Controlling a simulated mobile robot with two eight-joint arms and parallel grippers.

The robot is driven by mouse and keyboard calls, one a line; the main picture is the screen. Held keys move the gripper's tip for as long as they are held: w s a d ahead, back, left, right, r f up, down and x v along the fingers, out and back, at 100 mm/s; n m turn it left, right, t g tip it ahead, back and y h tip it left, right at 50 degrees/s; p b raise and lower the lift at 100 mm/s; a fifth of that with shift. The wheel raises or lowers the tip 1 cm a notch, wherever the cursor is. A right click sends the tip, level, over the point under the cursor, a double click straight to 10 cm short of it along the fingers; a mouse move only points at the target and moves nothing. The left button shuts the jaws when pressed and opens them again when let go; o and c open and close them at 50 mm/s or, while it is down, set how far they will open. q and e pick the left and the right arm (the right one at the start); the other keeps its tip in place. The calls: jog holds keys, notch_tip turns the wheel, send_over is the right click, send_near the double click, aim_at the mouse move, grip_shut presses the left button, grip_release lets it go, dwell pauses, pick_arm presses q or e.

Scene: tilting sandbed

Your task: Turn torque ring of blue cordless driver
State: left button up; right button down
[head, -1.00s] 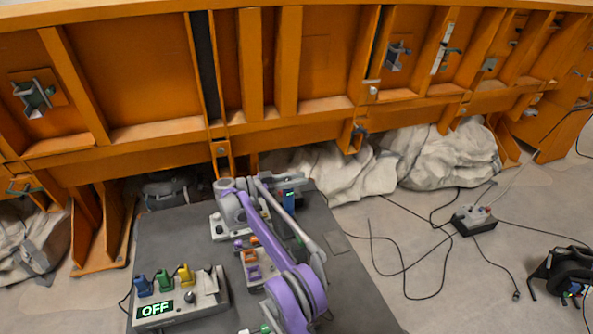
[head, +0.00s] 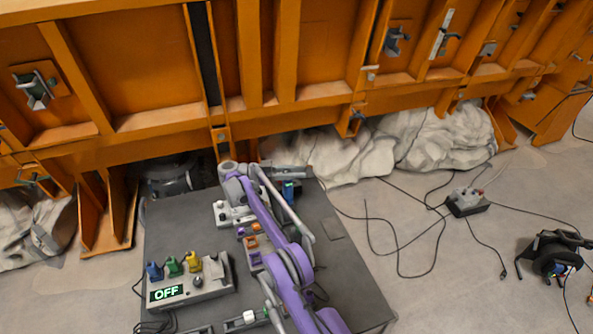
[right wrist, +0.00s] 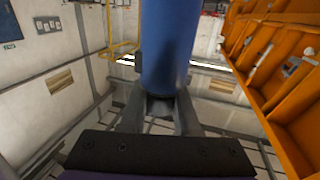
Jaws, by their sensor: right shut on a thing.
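A blue rounded body, likely the driver (right wrist: 166,45), fills the upper middle of the right wrist view, between my fingers. My right gripper (right wrist: 162,100) is shut on it, with one dark finger on each side. In the head view, a small dark-and-blue upright thing (head: 289,191) stands at the far right of the grey table, just below the end of my right arm. It looks like the same driver. My right gripper (head: 304,172) is small there and its fingers are hard to make out. I cannot make out the torque ring.
The grey table (head: 350,285) also holds a control box (head: 213,285) with blue, green and yellow knobs and an "OFF" display. A white device (head: 228,214) stands behind. The orange sandbed frame (head: 155,120) rises behind the table. Cables (head: 400,276) lie on the right floor.

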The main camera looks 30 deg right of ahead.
jog(key=c, duration=0.6)
grip_release()
notch_tip(320, 180, up, 10)
jog(key=shift+r, duration=0.1)
